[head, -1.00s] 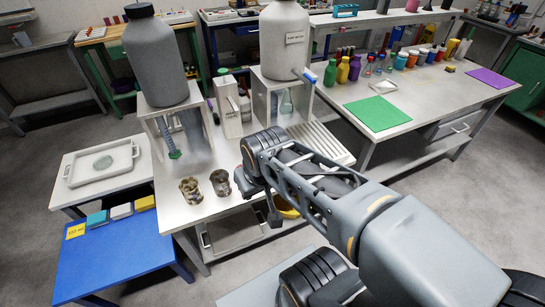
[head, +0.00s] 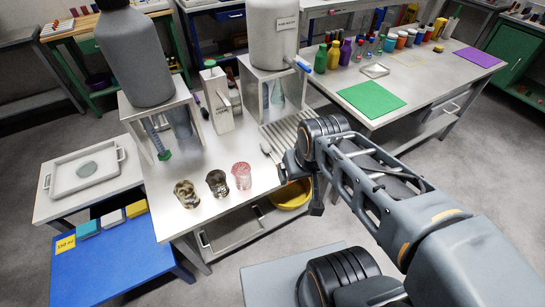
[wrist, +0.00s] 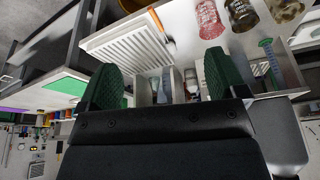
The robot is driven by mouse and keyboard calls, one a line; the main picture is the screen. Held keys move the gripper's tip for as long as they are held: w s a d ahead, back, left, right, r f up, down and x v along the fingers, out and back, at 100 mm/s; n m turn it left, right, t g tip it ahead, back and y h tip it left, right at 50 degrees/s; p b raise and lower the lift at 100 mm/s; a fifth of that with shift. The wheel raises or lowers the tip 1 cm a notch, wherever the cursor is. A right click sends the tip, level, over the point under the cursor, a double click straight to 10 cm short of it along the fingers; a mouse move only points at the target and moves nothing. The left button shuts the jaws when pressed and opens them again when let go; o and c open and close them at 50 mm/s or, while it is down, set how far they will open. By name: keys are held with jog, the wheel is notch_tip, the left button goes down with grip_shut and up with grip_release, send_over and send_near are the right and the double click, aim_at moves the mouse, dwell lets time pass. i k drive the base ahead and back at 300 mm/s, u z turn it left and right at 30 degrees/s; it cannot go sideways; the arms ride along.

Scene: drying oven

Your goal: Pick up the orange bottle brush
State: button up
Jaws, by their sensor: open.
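A thin orange handle (wrist: 156,20), which looks like the orange bottle brush, lies beside the ribbed drying rack in the wrist view. A small grey end (head: 266,148) shows at that spot in the head view; its orange part cannot be made out there. My gripper (wrist: 160,76) is open and empty, its two green-padded fingers spread wide. The handle shows beyond the fingers, apart from them. In the head view my arm covers part of the rack, and the fingertips are hard to make out.
Three beakers, brown (head: 187,194), dark (head: 217,183) and red (head: 241,175), stand near the table's front edge. The ribbed rack (head: 287,133) lies to their right. Two stands hold large bottles behind. A yellow bowl (head: 290,196) sits below the tabletop.

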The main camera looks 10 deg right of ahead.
aim_at(264, 144)
jog(key=u, duration=0.85)
jog(key=k, duration=0.45)
jog(key=u, duration=0.2)
jog(key=i, duration=1)
jog(key=u, duration=0.05)
